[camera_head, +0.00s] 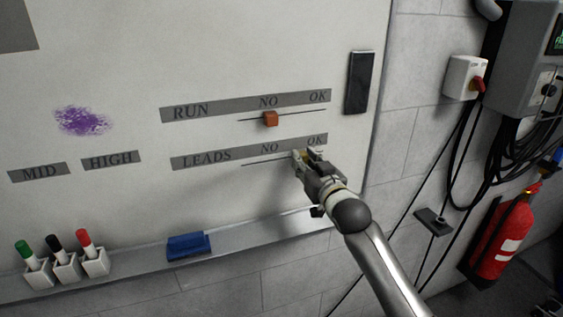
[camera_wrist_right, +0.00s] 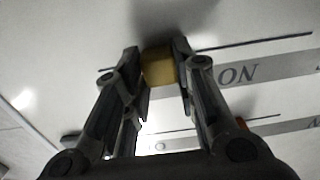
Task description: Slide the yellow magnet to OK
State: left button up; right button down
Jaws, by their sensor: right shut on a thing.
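The yellow magnet (camera_wrist_right: 159,66) is a small block on the whiteboard, between the fingers of my right gripper (camera_wrist_right: 158,68) in the wrist view. In the head view my right gripper (camera_head: 307,157) is at the LEADS row and mostly hides the magnet. It is shut on the magnet. The magnet sits on the thin black line (camera_head: 262,162) of the LEADS strip (camera_head: 207,157), right of the word NO and close below the word OK (camera_head: 315,140). My left gripper is not in view.
An orange-red magnet (camera_head: 270,119) sits on the RUN line above, under NO. A black bar (camera_head: 358,82) is at the board's right edge. Markers (camera_head: 92,253) in holders and a blue eraser (camera_head: 188,245) are on the ledge below. A red extinguisher (camera_head: 502,239) is at right.

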jog(key=d, duration=0.2)
jog(key=w+d, duration=0.1)
jog(key=d, duration=0.1)
jog(key=shift+w+d, duration=0.2)
jog(key=c, duration=1.5)
grip_release()
jog(key=o, duration=0.3)
jog(key=shift+d, duration=0.2)
jog(key=shift+o, duration=0.2)
send_near(317, 151)
jog(key=v, duration=0.6)
jog(key=shift+a, duration=0.1)
